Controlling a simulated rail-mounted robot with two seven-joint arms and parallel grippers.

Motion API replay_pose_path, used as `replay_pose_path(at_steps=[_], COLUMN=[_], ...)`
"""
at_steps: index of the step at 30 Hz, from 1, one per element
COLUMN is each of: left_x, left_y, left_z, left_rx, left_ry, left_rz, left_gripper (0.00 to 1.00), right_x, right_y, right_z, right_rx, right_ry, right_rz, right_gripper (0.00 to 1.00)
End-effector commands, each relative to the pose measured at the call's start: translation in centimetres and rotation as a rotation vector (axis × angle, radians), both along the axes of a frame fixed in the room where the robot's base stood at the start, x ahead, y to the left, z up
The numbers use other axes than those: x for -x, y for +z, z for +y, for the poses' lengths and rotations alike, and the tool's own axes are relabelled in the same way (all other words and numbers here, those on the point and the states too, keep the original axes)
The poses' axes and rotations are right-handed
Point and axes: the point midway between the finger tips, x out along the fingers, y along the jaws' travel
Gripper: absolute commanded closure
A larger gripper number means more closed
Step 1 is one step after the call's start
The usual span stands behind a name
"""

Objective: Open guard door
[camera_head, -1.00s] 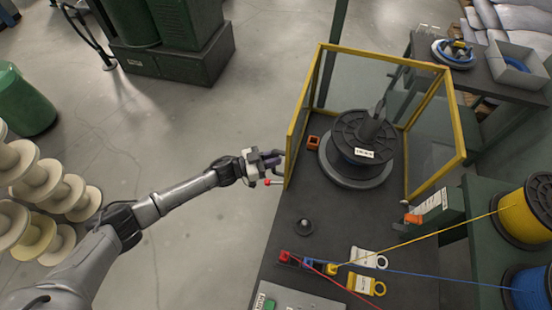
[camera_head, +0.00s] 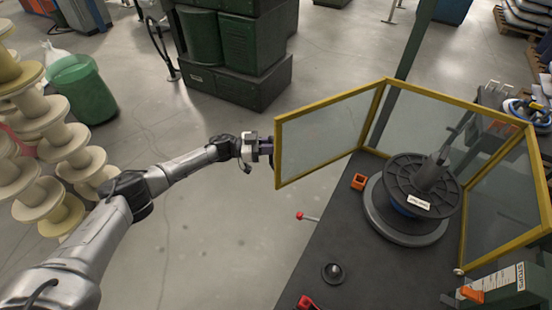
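The guard door (camera_head: 325,138) is a clear panel in a yellow frame. It stands swung out to the left of the guard enclosure, hinged at the yellow post by the dark green column. My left gripper (camera_head: 266,149) is at the door's free outer edge and appears to touch the frame. Its fingertips are partly hidden there, so I cannot tell how far they are closed. Inside the guard, a black spool (camera_head: 408,188) sits on a round grey turntable (camera_head: 400,226). My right gripper is not in view.
A small lever with a red knob (camera_head: 299,215) sticks out at the bench's left edge. An orange block (camera_head: 359,181) and a dark knob (camera_head: 333,272) are on the bench (camera_head: 370,272). White spools (camera_head: 70,150) stand at left.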

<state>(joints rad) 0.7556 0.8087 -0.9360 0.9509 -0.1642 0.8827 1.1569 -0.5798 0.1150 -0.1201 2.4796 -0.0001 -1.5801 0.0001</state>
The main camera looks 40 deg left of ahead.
Motion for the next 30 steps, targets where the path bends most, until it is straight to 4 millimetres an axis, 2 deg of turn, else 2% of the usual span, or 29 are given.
replay_pose_path(at_steps=[14,15,22,30], left_x=[-0.3,-0.3,-0.29,-0.23], left_y=[-0.04,-0.04,-0.04,-0.02], left_z=[0.45,0.45,0.44,0.53], left_rx=[0.002,0.002,0.001,0.001], left_ry=[0.0,0.0,-0.001,-0.001], left_rz=[0.004,0.004,0.003,0.002], left_gripper=[1.0,0.82,0.6,0.59], right_x=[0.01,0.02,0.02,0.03], right_y=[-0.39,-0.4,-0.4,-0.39], right_z=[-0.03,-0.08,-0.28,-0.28], right_rx=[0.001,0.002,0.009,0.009], right_ry=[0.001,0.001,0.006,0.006], right_rz=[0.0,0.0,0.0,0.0], right_gripper=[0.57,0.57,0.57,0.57])
